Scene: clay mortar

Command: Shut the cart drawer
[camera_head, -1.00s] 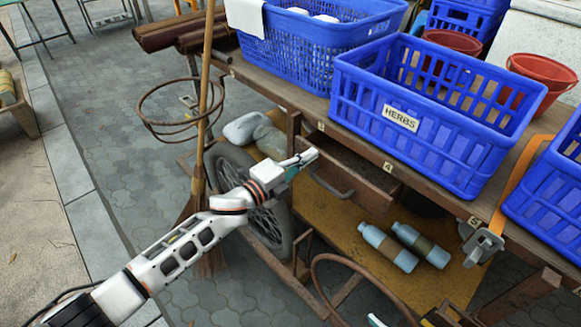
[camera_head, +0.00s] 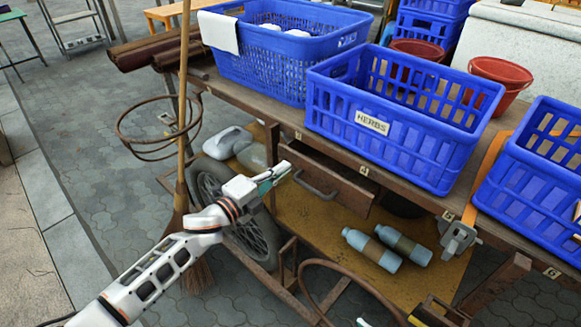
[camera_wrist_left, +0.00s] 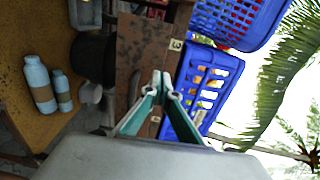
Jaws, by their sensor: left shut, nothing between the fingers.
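The cart drawer (camera_head: 345,186) is brown wood with a metal bar handle (camera_head: 314,187) and sits under the cart top. It stands partly out, with a dark gap behind its front's top edge. My left gripper (camera_head: 283,171) is shut and empty, close to the left end of the drawer front; I cannot tell whether it touches. In the left wrist view the shut fingertips (camera_wrist_left: 161,82) overlap the brown wooden front. What may be the tip of my right gripper (camera_head: 362,322) barely shows at the bottom edge, its jaws hidden.
The cart top bears blue crates, one labelled HERBS (camera_head: 400,120). Two bottles (camera_head: 386,245) lie on the yellow lower shelf. A wheel (camera_head: 235,215), a broom (camera_head: 184,200) and a metal ring (camera_head: 150,130) are left of the drawer. Grey paving (camera_head: 90,190) lies clear further left.

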